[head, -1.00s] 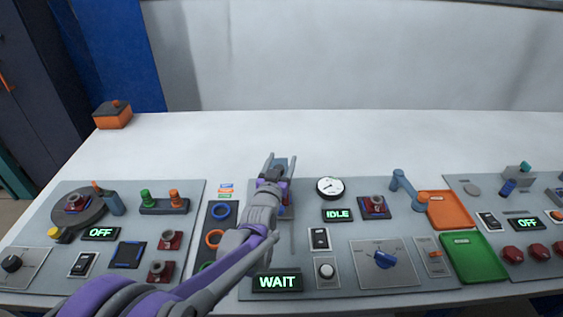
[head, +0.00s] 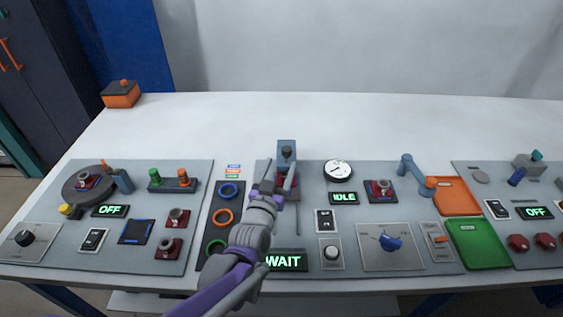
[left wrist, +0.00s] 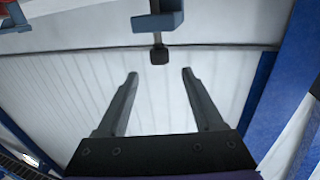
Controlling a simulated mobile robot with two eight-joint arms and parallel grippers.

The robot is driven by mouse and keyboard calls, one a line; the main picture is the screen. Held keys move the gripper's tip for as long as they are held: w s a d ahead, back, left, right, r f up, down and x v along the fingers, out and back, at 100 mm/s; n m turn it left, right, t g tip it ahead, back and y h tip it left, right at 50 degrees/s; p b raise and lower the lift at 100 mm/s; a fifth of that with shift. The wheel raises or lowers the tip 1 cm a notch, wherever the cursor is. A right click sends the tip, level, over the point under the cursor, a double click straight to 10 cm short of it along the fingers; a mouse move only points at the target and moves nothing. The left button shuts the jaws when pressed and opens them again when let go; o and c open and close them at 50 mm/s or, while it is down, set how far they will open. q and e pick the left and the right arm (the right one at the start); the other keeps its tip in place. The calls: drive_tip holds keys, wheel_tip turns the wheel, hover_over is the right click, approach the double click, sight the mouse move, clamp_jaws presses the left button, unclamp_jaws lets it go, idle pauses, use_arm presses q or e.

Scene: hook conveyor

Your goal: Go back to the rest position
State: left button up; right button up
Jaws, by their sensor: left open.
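My left gripper (head: 279,178) is over the middle panel in the head view, in front of a blue-grey post fixture (head: 286,148) with a dark knob. A red part shows partly behind its fingers. In the left wrist view my left gripper (left wrist: 160,75) has its two fingers wide apart with nothing between them. A blue bracket with a dark rod (left wrist: 158,30) hangs beyond the fingertips, apart from them. My right gripper is in neither view.
Left of my arm stands a dark rack with blue, orange and green rings (head: 223,217). To the right are a gauge (head: 338,171), a blue dial (head: 390,243), an orange tray (head: 466,205) and a green tray (head: 461,254). The white table behind the panels is mostly clear.

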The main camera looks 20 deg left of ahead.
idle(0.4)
use_arm(q)
drive_tip(key=s+f+g+p, duration=0.2)
drive_tip(key=s+g+p, duration=0.2)
drive_tip(key=s, duration=0.9)
drive_tip(key=s+f+g+p, duration=0.2)
drive_tip(key=s+g+p, duration=0.2)
drive_tip(key=s+g, duration=0.4)
drive_tip(key=s, duration=0.6)
drive_tip(key=shift+s+a+f+g, duration=0.15)
drive_tip(key=shift+a+f+g, duration=0.15)
drive_tip(key=shift+a+f, duration=0.05)
